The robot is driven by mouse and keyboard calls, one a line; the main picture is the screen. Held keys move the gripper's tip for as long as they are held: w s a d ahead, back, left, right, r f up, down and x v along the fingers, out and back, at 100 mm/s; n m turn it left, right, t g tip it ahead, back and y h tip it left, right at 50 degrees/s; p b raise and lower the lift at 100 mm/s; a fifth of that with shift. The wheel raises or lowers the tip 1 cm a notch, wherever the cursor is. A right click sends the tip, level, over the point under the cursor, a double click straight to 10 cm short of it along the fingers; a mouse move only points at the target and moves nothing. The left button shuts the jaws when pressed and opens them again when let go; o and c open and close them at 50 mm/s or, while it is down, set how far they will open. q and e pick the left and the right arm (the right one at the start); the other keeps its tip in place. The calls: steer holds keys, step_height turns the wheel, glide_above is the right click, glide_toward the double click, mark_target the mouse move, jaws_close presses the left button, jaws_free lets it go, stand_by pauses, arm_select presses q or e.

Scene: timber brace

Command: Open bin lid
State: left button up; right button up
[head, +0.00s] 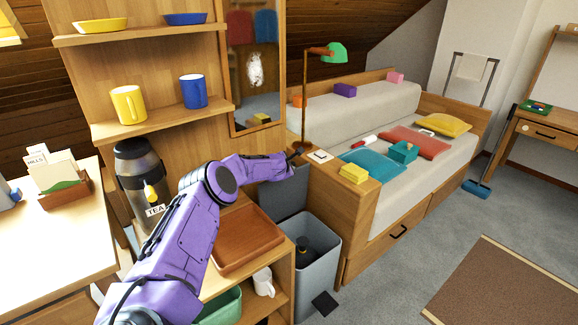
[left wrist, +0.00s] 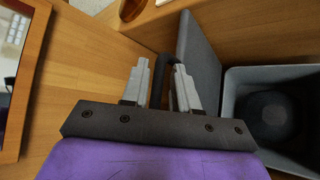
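The grey bin (head: 318,262) stands on the floor between the shelf unit and the daybed, its top uncovered. Its grey lid (head: 287,194) stands upright at the back rim, and also shows edge-on in the left wrist view (left wrist: 201,62). My left gripper (head: 297,158) is at the lid's top edge. In the left wrist view its two fingers (left wrist: 160,82) are apart, with a dark bent bar (left wrist: 159,72), seemingly the lid's handle, between them. A dark round object (left wrist: 268,114) sits inside the bin. My right gripper is not in view.
A lamp (head: 304,112) with a green shade rises right beside my left gripper. A wooden tray (head: 247,238) lies on the low shelf under my arm. A yellow block (head: 354,174) sits on the daybed's end ledge.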

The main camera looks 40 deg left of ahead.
arm_select(q)
steer(key=shift+s+d+f, duration=0.1)
steer(key=shift+d+f, duration=0.05)
steer(key=shift+f, duration=0.1)
steer(key=v, duration=1)
steer(key=shift+r, duration=0.35)
steer(key=shift+s, duration=0.1)
